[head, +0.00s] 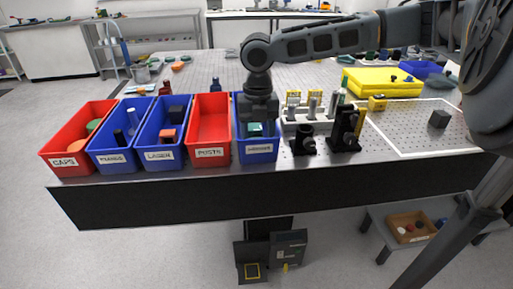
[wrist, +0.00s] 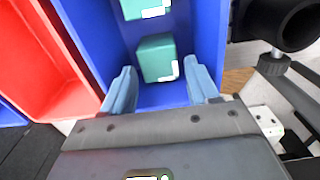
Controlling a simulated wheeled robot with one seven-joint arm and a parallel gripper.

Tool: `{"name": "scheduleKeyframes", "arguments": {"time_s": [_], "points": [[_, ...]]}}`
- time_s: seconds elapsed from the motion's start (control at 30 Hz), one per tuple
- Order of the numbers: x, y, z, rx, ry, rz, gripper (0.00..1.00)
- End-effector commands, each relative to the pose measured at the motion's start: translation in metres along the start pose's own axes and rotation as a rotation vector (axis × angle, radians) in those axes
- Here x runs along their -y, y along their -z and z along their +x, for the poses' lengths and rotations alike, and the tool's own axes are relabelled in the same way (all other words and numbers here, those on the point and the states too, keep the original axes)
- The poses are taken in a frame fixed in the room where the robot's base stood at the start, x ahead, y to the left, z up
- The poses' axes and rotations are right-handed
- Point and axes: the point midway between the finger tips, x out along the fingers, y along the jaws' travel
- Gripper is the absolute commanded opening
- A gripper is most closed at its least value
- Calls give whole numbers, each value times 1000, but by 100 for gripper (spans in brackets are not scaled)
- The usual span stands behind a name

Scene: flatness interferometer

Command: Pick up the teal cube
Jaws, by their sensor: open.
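A teal cube (wrist: 157,58) with a white mark on one side sits inside a blue bin (wrist: 208,30) in the wrist view. Part of a second teal block (wrist: 143,8) shows at the top edge, farther along the same bin. My gripper (wrist: 163,88) is open, with one finger on each side just below the near cube in the picture. The cube is not held. In the head view my gripper (head: 258,112) points down into the rightmost blue bin (head: 258,151), and teal (head: 255,128) shows under it. The gripper hides much of that bin's inside.
A red bin (head: 211,138) stands left of the blue one, with more bins beyond it. Black optical mounts (head: 345,132) stand close on the right. A yellow case (head: 380,82) and a small dark cube (head: 438,119) lie farther right.

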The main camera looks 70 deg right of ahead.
Motion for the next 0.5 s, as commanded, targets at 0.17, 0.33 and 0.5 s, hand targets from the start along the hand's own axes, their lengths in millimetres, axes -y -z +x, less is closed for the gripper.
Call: {"name": "scheduleKeyframes", "arguments": {"time_s": [0.17,0.33,0.5], "points": [[-1,2,24,-2,-1,2,60],[-1,2,33,-1,0,1,60],[-1,2,34,0,0,1,60]]}}
